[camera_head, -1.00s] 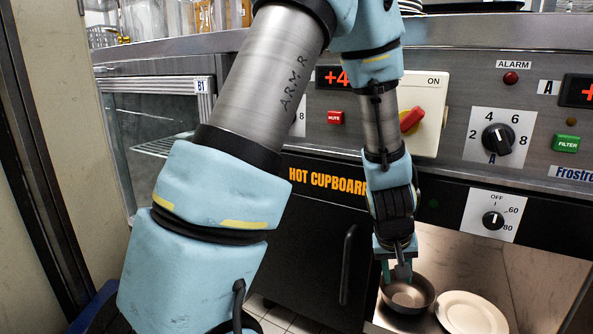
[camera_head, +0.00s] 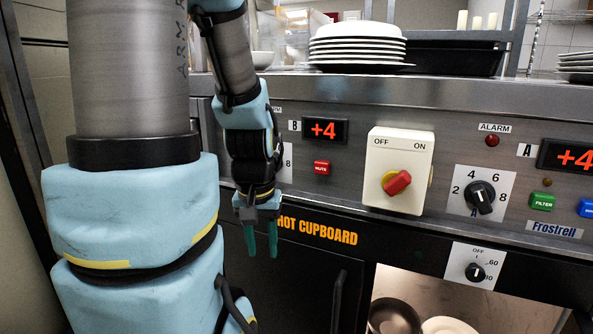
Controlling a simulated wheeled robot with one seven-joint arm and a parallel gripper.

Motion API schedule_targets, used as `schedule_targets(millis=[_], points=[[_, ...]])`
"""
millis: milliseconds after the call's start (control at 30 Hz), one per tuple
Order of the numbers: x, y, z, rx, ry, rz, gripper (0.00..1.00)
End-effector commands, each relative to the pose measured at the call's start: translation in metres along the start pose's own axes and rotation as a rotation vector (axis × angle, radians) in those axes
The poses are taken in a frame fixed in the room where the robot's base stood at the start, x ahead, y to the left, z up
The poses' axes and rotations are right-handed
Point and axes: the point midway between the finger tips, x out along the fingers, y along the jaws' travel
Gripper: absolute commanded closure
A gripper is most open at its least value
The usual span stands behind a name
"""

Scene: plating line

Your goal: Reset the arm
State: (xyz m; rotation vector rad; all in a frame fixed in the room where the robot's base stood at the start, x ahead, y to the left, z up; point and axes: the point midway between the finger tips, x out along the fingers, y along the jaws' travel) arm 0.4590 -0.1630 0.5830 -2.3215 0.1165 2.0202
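My gripper (camera_head: 261,240) hangs at the end of my blue-covered arm, fingers pointing down. It is in front of the hot cupboard's dark door, left of the "HOT CUPBOARD" lettering. Its two green fingertips stand apart with nothing between them, so it is open and empty. It touches nothing that I can see.
A panel with a red rotary switch (camera_head: 397,182) and knobs (camera_head: 480,197) faces me. In the lower opening sit a metal bowl (camera_head: 393,318) and a white plate (camera_head: 447,326), both cut off by the frame. Stacked plates (camera_head: 357,44) and a black tray (camera_head: 455,57) stand on the counter above.

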Motion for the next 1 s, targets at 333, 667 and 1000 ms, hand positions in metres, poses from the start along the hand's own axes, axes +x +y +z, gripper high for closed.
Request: schedule_targets(millis=[333, 667, 1000], points=[[-0.079, 0.001, -0.012, 0.002, 0.001, 0.001, 0.61], [-0.183, 0.001, -0.026, 0.002, 0.001, 0.001, 0.61], [-0.286, 0.002, -0.041, 0.002, 0.001, 0.001, 0.61]])
